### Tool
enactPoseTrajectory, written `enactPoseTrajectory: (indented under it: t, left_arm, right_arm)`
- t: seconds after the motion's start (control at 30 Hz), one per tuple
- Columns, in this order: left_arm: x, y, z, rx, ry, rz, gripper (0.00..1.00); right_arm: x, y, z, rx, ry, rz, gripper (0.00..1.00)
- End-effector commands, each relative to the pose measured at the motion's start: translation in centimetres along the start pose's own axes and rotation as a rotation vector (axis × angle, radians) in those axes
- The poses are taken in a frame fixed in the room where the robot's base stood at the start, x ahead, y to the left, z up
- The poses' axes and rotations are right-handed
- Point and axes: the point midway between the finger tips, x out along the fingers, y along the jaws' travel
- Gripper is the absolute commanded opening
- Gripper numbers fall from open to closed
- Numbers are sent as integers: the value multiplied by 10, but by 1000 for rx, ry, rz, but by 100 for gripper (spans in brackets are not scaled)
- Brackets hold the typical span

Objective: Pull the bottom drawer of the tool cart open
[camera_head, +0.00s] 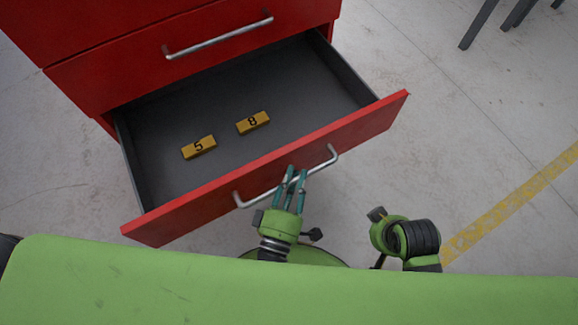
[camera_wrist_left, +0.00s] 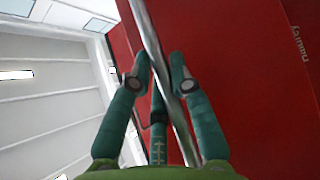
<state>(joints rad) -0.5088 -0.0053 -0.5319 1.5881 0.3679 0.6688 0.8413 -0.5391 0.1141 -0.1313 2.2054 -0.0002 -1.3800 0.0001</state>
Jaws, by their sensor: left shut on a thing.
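The red tool cart (camera_head: 110,38) stands at the upper left in the head view. Its bottom drawer (camera_head: 190,210) is pulled well out, showing a dark grey inside. Two yellow blocks marked 5 (camera_head: 199,147) and 8 (camera_head: 253,123) lie on the drawer floor. My left gripper (camera_head: 293,175) is shut on the silver drawer handle (camera_head: 252,201), near its middle. In the left wrist view, the fingers (camera_wrist_left: 160,75) sit around the handle bar (camera_wrist_left: 150,35), close to the red drawer front (camera_wrist_left: 245,90). My right gripper is not clearly visible.
A closed drawer with a silver handle (camera_head: 220,36) is above the open one. Dark legs (camera_head: 480,22) stand on the floor at the upper right. A yellow line (camera_head: 510,205) crosses the grey floor, which is clear to the right of the drawer.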

Motion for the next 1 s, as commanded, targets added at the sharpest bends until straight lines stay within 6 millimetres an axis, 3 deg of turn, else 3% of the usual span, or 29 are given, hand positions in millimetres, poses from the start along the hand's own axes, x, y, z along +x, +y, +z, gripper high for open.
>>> enactPoseTrajectory:
  t: [0.37,0.4,0.43,0.47,0.83,1.0]
  left_arm:
    - [-2,0,1,4,-1,-1,0]
    - [-2,0,1,4,-1,-1,29]
    - [-2,0,1,4,-1,-1,41]
    - [-2,0,1,3,-1,-1,46]
    - [-4,0,1,2,-1,-1,46]
    - [-27,-1,2,1,-3,-4,46]
  right_arm:
    - [1,0,0,0,1,0,0]
    - [1,0,0,0,1,0,0]
    - [1,0,0,0,1,0,0]
    - [1,0,0,0,0,0,0]
    - [0,-1,-1,-1,3,-2,0]
    - [0,-1,-1,-1,2,-1,0]
